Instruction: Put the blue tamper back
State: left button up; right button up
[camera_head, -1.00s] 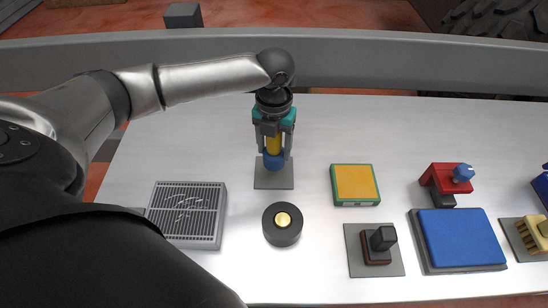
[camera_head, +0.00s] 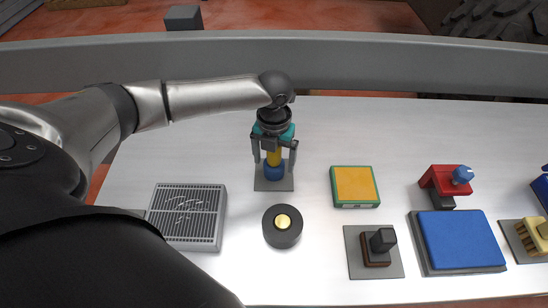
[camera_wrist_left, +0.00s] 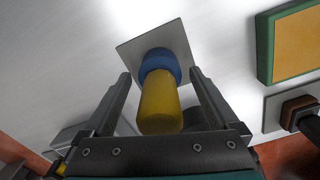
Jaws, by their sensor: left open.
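The blue tamper has a blue base (camera_head: 268,173) and a yellow handle (camera_head: 274,157). It stands upright on a small grey square plate (camera_head: 287,184) on the white table. My left gripper (camera_head: 274,165) is above it, pointing down, with its fingers open on either side of the handle. In the left wrist view the tamper's yellow handle (camera_wrist_left: 159,105) rises between the two open fingers (camera_wrist_left: 160,85), with visible gaps on both sides. Its blue base (camera_wrist_left: 160,62) rests on the grey plate (camera_wrist_left: 130,52). My right gripper is not in view.
A grey grate box (camera_head: 186,215), a black round piece with a gold centre (camera_head: 283,226) and a green-edged yellow pad (camera_head: 354,185) are near. A dark stamp (camera_head: 380,246), a blue pad (camera_head: 458,238) and a red piece (camera_head: 444,180) are at the right. The back of the table is clear.

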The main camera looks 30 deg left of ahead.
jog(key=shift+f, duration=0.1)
pick_arm(q)
jog(key=shift+f+b, duration=0.15)
jog(key=shift+b, duration=0.15)
notch_tip(320, 180, up, 15)
jog(key=p, duration=0.3)
jog(key=shift+w, duration=0.15)
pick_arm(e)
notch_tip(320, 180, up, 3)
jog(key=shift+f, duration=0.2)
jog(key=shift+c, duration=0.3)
